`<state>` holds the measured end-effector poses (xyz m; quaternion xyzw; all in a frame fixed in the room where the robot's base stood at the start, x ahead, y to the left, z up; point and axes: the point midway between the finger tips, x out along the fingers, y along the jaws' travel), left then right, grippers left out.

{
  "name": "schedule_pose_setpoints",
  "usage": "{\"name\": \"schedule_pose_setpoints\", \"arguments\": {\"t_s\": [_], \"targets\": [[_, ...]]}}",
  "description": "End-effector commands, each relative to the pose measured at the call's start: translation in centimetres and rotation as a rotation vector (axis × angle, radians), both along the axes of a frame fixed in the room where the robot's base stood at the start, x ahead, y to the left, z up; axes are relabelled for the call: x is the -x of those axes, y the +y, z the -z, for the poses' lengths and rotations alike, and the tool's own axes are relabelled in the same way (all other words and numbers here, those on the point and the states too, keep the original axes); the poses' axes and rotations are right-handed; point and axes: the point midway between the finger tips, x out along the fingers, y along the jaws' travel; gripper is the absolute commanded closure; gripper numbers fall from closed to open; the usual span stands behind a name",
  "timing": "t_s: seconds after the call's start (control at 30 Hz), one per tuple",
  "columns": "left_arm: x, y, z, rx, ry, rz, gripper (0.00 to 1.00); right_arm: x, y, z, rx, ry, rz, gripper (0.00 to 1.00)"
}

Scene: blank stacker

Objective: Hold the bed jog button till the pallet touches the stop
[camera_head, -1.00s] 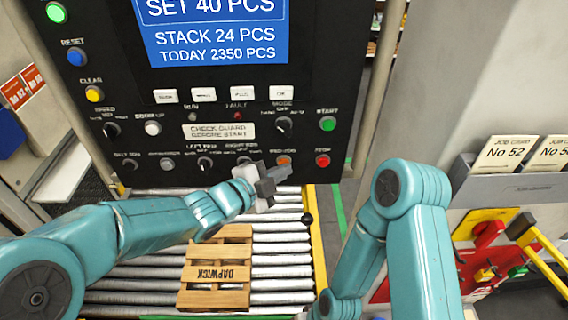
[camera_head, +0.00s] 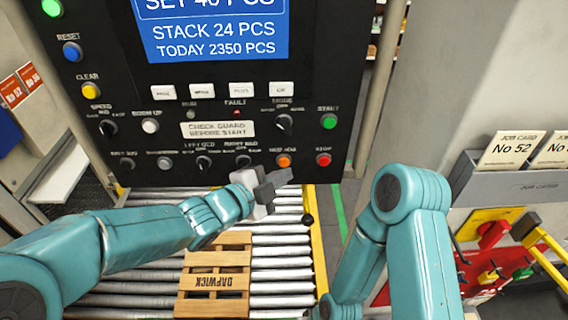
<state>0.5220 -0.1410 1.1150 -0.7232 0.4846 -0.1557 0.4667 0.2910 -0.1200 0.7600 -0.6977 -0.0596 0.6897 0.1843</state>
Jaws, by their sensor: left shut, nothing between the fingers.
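The bed jog button appears to be the orange button (camera_head: 283,160) at the lower right of the black panel; its small label is hard to read. My left gripper (camera_head: 283,177) is shut and empty, its tips just below that button in the picture. I cannot tell whether they touch the panel. The wooden pallet (camera_head: 214,282), marked DAPWICK, lies flat on the roller bed (camera_head: 283,268), below and behind my left wrist. I cannot make out the stop or any contact with it. My right arm shows at right, but its gripper is out of view.
A red stop button (camera_head: 323,160) sits close right of the orange one, with a green START button (camera_head: 329,121) above. A yellow rail (camera_head: 318,250) edges the bed on the right, near a black knob (camera_head: 308,220). A job card rack (camera_head: 520,190) stands at right.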

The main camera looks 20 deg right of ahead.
Motion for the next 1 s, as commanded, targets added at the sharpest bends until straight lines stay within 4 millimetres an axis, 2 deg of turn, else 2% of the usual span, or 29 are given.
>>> {"name": "schedule_pose_setpoints", "arguments": {"t_s": [0.2, 0.5, 1.0], "targets": [[2.0, 0.5, 0.4, 0.000, -0.003, 0.002, 1.00, 0.0, 0.0, 2.1, 0.000, 0.000, 0.000, 1.00], [4.5, 1.2, 0.2, 0.000, -0.002, 0.001, 1.00, 0.0, 0.0, 3.8, 0.000, 0.000, 0.000, 1.00], [4.7, 1.3, 0.0, 0.000, -0.001, 0.000, 1.00, 0.0, 0.0, 3.8, 0.000, 0.000, 0.000, 1.00]]}}
